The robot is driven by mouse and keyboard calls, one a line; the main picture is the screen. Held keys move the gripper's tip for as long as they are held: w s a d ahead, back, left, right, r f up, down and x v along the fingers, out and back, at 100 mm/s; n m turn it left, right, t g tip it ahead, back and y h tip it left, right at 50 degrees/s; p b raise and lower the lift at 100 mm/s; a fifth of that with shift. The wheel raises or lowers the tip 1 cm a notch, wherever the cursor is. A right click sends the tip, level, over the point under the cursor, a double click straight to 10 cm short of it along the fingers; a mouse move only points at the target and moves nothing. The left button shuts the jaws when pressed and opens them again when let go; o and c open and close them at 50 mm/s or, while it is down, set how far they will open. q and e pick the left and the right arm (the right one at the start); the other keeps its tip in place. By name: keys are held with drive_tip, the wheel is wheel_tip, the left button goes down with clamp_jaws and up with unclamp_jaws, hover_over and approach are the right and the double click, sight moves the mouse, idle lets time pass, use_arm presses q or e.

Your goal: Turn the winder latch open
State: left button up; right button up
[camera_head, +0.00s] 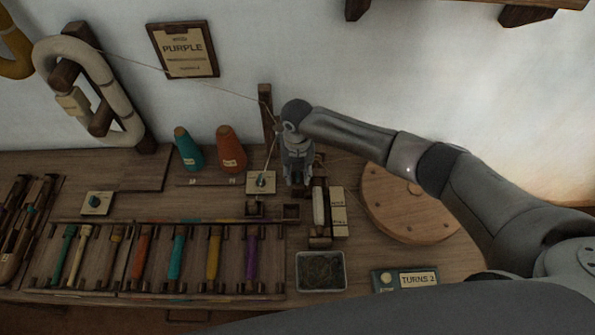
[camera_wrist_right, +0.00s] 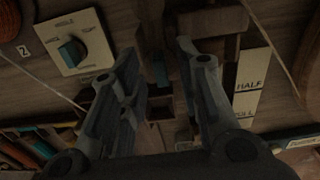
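The winder (camera_head: 318,207) stands on the bench just right of centre, a small wooden frame with a pale roll beside a HALF/FULL gauge (camera_head: 338,212). The gauge also shows in the right wrist view (camera_wrist_right: 250,85). A white plate with a teal knob (camera_head: 261,182) lies left of it; the knob (camera_wrist_right: 72,51) is clear in the wrist view. I cannot tell which part is the latch. My right gripper (camera_head: 297,178) points down above the winder's back end. In the wrist view its fingers (camera_wrist_right: 160,62) are apart with nothing between them. My left gripper is out of view.
A thread runs from the skein (camera_head: 125,105) past a wooden post (camera_head: 266,108) to the bench. Teal (camera_head: 188,149) and orange (camera_head: 231,149) cones stand left. A bobbin rack (camera_head: 110,293), a tray (camera_head: 320,271) and a round wooden disc (camera_head: 400,210) surround the winder.

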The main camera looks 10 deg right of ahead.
sight(298, 175)
drive_tip(key=shift+r, duration=0.1)
wheel_tip(298, 175, up, 12)
idle(0.5)
drive_tip(key=shift+f, duration=0.2)
idle(0.3)
